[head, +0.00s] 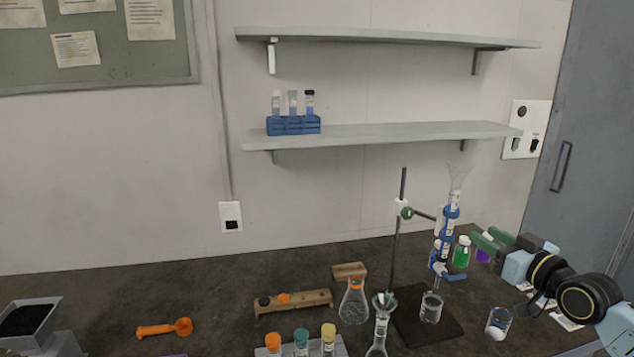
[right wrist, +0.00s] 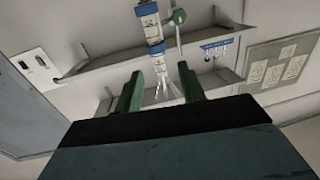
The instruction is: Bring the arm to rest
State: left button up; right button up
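My right arm comes in from the right edge in the head view. Its gripper (head: 488,240) has green fingers and is held above the bench's right side, close to the burette stand in the picture. In the right wrist view the two green fingers (right wrist: 160,88) are apart with nothing held between them. The blue-marked burette (right wrist: 150,30) and a clear funnel shape show beyond the fingers there. My left gripper is not in view.
The burette stand (head: 397,240) holds the burette with a funnel on top. A beaker (head: 431,308), a flask (head: 354,303), a green bottle (head: 461,253) and another beaker (head: 498,323) stand nearby. An orange tool (head: 163,328) lies left; the bench's left middle is mostly clear.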

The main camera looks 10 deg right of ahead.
jog(key=s+a+f+n+g, duration=0.1)
jog(key=s+a+f+g, duration=0.4)
jog(key=a+f, duration=0.4)
jog(key=s+a+f+n+g, duration=0.1)
jog(key=s+a+f+g, duration=0.1)
jog(key=s+a+f, duration=0.75)
jog(key=s+a+f+m+g+h, duration=0.1)
jog(key=s+f+g+h, duration=0.2)
jog(key=s, duration=0.7)
jog(key=s+a+f+m+g+h, duration=0.15)
jog(key=s+f+g, duration=0.25)
jog(key=s, duration=0.6)
notch_tip(320, 180, down, 26)
jog(key=g+b, duration=0.1)
jog(key=b, duration=0.2)
pick_arm(q)
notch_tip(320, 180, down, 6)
jog(key=b, duration=0.3)
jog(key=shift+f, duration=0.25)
pick_arm(e)
jog(key=s+d+f+g, duration=0.1)
jog(key=s+d+f, duration=0.2)
jog(key=s+f, duration=1.4)
notch_tip(320, 180, down, 3)
jog(key=shift+s+d+r+y, duration=0.1)
jog(key=shift+s+d+y, duration=0.05)
jog(key=shift+s+y, duration=0.2)
jog(key=shift+n, duration=0.25)
